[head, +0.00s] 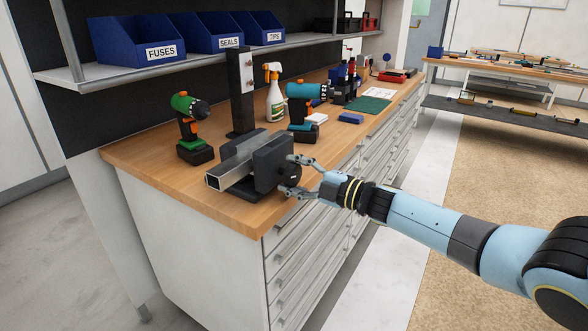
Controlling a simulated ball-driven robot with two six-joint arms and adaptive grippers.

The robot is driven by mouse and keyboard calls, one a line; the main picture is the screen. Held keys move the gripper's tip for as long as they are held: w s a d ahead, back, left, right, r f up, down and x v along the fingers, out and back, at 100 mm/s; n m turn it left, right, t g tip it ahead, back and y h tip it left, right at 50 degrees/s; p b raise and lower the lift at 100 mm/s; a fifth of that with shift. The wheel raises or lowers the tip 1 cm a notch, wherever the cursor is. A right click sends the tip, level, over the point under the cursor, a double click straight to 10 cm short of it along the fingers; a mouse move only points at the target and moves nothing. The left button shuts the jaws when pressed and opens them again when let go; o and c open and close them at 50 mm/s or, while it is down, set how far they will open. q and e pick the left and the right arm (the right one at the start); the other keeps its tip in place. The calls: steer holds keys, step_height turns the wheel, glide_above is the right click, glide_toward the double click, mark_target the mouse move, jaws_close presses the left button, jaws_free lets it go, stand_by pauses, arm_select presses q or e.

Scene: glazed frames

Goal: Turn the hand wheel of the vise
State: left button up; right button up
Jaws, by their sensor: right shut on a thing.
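The vise (252,168) stands near the front corner of the wooden workbench, its dark jaws around a grey square metal tube (225,174). Its dark round hand wheel (291,174) faces right, towards my right arm. My right gripper (289,175) comes in from the right, with one finger at the upper side of the wheel and the other at the lower side. It is shut on the hand wheel. The fingers cover part of the wheel's edge. My left gripper does not show.
A green drill (188,120) stands left of the vise. A dark upright post (241,90), a spray bottle (274,95) and a blue drill (304,100) stand behind it. Blue bins (137,37) sit on the shelf above. Floor (470,150) is open right of the bench.

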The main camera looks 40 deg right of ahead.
steer(key=m+p, duration=0.1)
steer(key=m, duration=0.3)
steer(key=shift+s+f+m+p, duration=0.1)
steer(key=shift+f+m+p, duration=0.05)
steer(key=shift+m+p, duration=0.15)
steer(key=shift+f+m+p, duration=0.2)
steer(key=shift+m+p, duration=0.35)
steer(key=shift+m, duration=1.25)
steer(key=shift+s, duration=0.1)
steer(key=o, duration=0.8)
steer(key=shift+c, duration=0.2)
steer(key=o, duration=0.4)
steer(key=shift+s+d, duration=0.1)
steer(key=shift+r, duration=0.1)
steer(key=v, duration=1.1)
steer(key=shift+s, duration=0.45)
